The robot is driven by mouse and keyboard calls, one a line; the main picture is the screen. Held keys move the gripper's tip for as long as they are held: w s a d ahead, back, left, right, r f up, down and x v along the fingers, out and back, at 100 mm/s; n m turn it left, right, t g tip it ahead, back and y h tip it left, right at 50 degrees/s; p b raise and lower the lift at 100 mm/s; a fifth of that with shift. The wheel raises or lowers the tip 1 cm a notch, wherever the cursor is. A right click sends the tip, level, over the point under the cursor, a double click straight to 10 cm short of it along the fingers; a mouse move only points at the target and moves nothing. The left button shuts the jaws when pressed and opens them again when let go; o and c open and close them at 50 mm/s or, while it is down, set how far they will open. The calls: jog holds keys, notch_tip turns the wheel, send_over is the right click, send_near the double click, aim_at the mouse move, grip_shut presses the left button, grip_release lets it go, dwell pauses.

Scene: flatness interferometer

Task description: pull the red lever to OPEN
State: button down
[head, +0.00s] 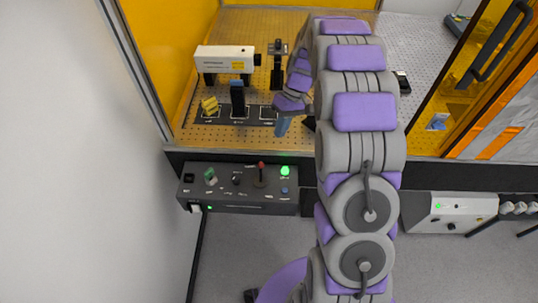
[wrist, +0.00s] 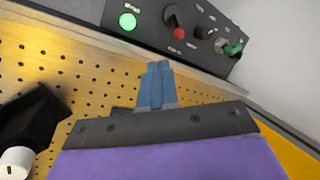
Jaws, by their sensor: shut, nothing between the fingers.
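The red-tipped lever (head: 261,166) stands on the dark control panel (head: 240,205) at the front edge of the bench, just left of a lit green lamp (head: 285,171). In the wrist view the red lever tip (wrist: 179,33) shows on the panel, beyond my fingertips and a little to the right. My gripper (head: 283,126) has blue fingers, closed together and empty, above the bench behind the panel. In the wrist view the closed fingers (wrist: 157,66) are apart from the lever. The panel lettering is too small to read, so I cannot tell the lever's marked position.
Other panel controls include a green-tipped toggle (head: 210,176) and a blue button (head: 284,190). On the perforated bench (head: 215,134) stand a white laser unit (head: 226,58), a blue-topped post (head: 238,97) and a yellow part (head: 210,105). My arm hides the middle of the bench.

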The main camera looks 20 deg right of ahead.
jog(key=d, duration=0.1)
send_near(261, 173)
jog(key=w, duration=0.3)
jog(key=f, duration=0.1)
jog(key=s+d+f+b, duration=0.1)
jog(key=f, duration=0.1)
jog(key=d+f+b, duration=0.1)
jog(key=shift+s+f, duration=0.15)
jog(key=shift+f, duration=0.15)
jog(key=shift+a+f, duration=0.15)
jog(key=shift+f, duration=0.1)
jog(key=a, duration=0.2)
jog(key=shift+a, duration=0.3)
jog(key=shift+d, duration=0.65)
jog(key=shift+s+a+r, duration=0.1)
jog(key=shift+s+a, duration=0.05)
jog(key=shift+s, duration=0.15)
jog(key=shift+a+t, duration=0.25)
jog(key=shift+t, duration=0.05)
